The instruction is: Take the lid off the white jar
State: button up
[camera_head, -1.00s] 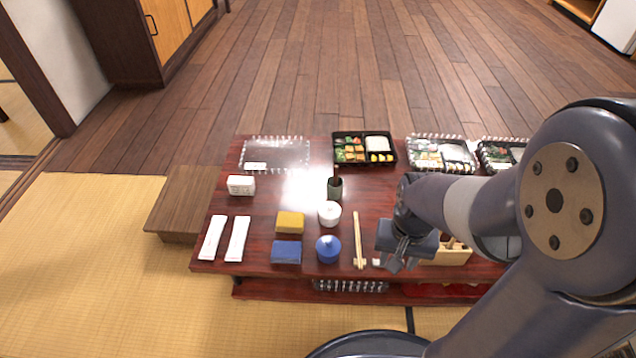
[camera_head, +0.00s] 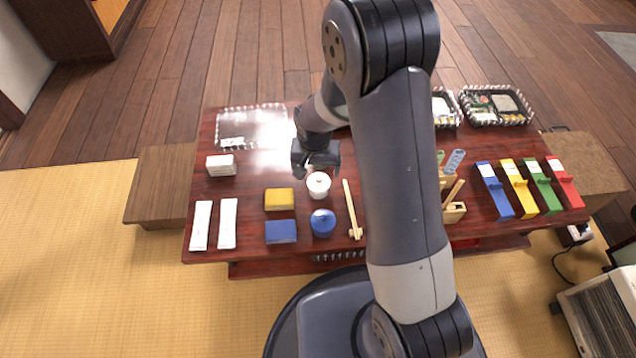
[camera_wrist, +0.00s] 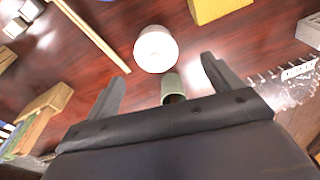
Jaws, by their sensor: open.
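The white jar (camera_head: 318,187) stands on the dark red table, with its round lid on top. It also shows in the wrist view (camera_wrist: 155,50), ahead of my gripper and between the lines of its two fingers. My gripper (camera_head: 312,172) is above the table, just behind the jar in the head view. In the wrist view my gripper (camera_wrist: 165,78) has its two fingers spread wide with nothing between them. A green-grey cup (camera_wrist: 173,88) stands near the jar, close to the right finger; my arm hides it in the head view.
A blue round jar (camera_head: 322,222) stands in front of the white one. A yellow block (camera_head: 279,199) and a blue block (camera_head: 281,231) lie to the left, chopsticks (camera_head: 352,210) to the right. Coloured holders (camera_head: 517,187) fill the right end. A clear tray (camera_head: 250,128) lies at the back left.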

aim_at(319, 178)
jog(key=f+b, duration=0.1)
jog(key=f, duration=0.2)
jog(key=f+b, duration=0.1)
jog(key=f, duration=0.1)
jog(key=shift+w+d+f+b, duration=0.3)
jog(key=shift+d+b, duration=0.05)
jog(key=shift+r, duration=0.1)
jog(key=shift+c, duration=0.5)
jog(key=c, duration=1)
jog(key=shift+o, duration=0.2)
